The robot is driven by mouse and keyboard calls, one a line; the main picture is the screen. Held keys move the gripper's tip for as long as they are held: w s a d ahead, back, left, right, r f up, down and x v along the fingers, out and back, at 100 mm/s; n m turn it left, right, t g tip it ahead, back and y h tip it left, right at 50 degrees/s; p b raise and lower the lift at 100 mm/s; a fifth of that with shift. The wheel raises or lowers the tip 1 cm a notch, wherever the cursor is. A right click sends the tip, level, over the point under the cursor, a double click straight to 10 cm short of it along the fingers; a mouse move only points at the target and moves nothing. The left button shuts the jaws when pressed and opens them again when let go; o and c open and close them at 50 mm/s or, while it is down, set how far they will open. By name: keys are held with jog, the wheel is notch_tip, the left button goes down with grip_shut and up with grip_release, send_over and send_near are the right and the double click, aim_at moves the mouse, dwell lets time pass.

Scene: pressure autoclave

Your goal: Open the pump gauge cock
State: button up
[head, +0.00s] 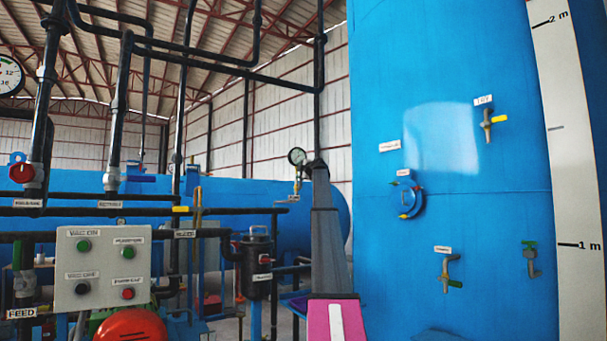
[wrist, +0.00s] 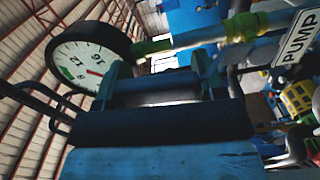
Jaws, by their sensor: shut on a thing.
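The pump gauge (head: 297,156) is a small round white dial on a thin upright stem in the head view. In the wrist view the gauge (wrist: 92,65) is large and tilted, with its red needle on the white face. Its stem (wrist: 200,37) runs right toward the white PUMP label (wrist: 298,36). My gripper (wrist: 158,72) is at this stem, just below the gauge, with its fingers closed around the pump gauge cock. The cock's handle is mostly hidden by the fingers, so its angle cannot be told.
A grey control box (head: 103,268) with several buttons stands at the left. A large blue tank (head: 450,100) with several cocks fills the right. Black pipes (head: 120,100) run at the left and overhead. A black canister (head: 257,263) stands below the gauge.

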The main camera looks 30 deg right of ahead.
jog(key=shift+a+f+n, duration=0.1)
jog(key=shift+a+n, duration=0.45)
jog(key=shift+n, duration=0.15)
jog(key=o, duration=1)
jog(key=shift+s, duration=0.1)
jog(key=s, duration=1)
jog(key=shift+s+d, duration=0.35)
jog(key=shift+d, duration=0.05)
